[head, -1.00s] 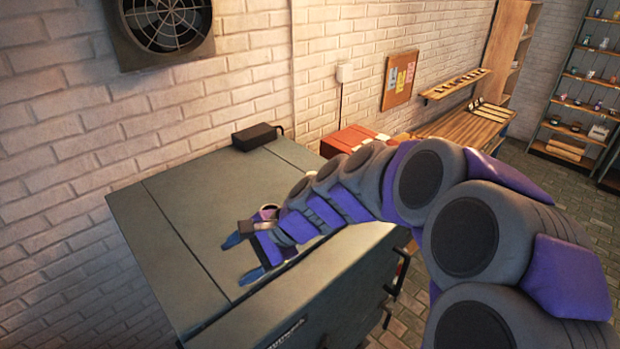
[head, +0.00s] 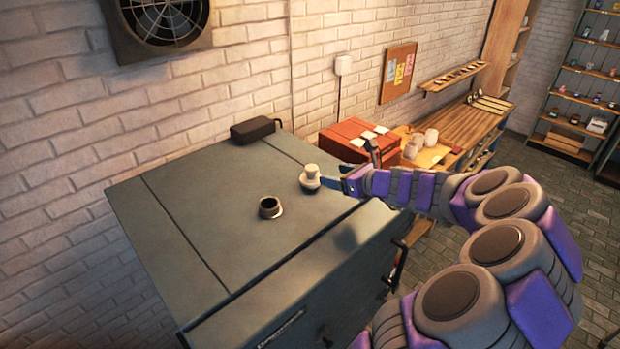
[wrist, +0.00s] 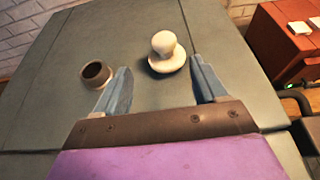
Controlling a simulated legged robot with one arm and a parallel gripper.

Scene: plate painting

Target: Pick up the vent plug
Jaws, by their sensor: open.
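The vent plug (head: 311,178), a pale piece with a round knob on a wider base, stands upright on top of the grey kiln-like cabinet (head: 200,200). The plug also shows in the wrist view (wrist: 166,53). A short round vent hole with a raised rim (head: 270,208) is to the plug's left; in the wrist view the vent hole (wrist: 96,73) is beside my left finger. My gripper (head: 358,170) is at the plug's right in the head view. In the wrist view my gripper (wrist: 158,88) is open and empty, its blue fingers apart, with the plug ahead, between their lines.
A black box (head: 254,130) lies at the cabinet's back edge by the brick wall. A red cabinet (head: 348,140) and a wooden bench (head: 455,130) with pale pots stand beyond. The cabinet top around the plug is otherwise clear.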

